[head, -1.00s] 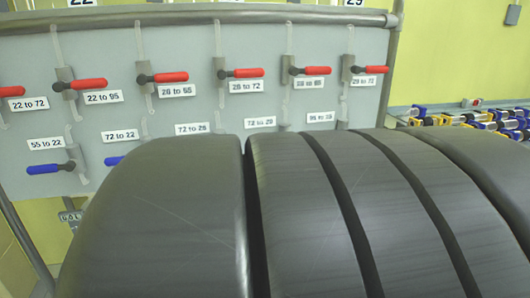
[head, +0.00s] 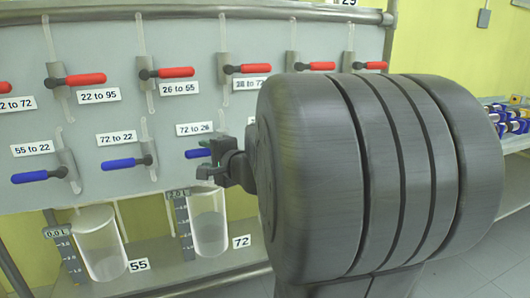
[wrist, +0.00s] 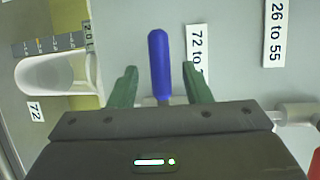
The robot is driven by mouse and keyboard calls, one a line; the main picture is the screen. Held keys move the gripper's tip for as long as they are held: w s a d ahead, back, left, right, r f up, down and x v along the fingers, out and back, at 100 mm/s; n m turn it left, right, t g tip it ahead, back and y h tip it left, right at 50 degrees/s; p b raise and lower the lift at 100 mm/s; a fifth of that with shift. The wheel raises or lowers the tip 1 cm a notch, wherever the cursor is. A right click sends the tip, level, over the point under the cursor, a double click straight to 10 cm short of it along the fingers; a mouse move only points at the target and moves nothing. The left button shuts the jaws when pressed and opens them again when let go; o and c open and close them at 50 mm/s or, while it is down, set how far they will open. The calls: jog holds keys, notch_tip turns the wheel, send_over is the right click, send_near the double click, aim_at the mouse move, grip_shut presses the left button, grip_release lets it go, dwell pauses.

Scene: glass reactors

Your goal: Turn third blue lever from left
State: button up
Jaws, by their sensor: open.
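The third blue lever from the left (head: 197,153) sits on the grey panel under a label reading about "72 to 26". Its right part is hidden behind my gripper (head: 208,158). In the wrist view the blue lever (wrist: 159,50) points away between the two green fingers of my gripper (wrist: 160,72). The fingers are apart, with a gap on each side of the lever. The first blue lever (head: 40,176), labelled "55 to 22", and the second (head: 125,163), labelled "72 to 22", are to the left.
A row of red levers (head: 175,72) runs above the blue ones. Below the panel stand glass vessels, one by label 55 (head: 102,250) and one by label 72 (head: 210,225). My dark arm hides the panel's lower right. Blue and yellow items (head: 512,120) lie at far right.

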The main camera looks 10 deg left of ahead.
aim_at(197, 152)
jog(key=x, duration=0.6)
jog(key=shift+c, duration=0.2)
grip_shut()
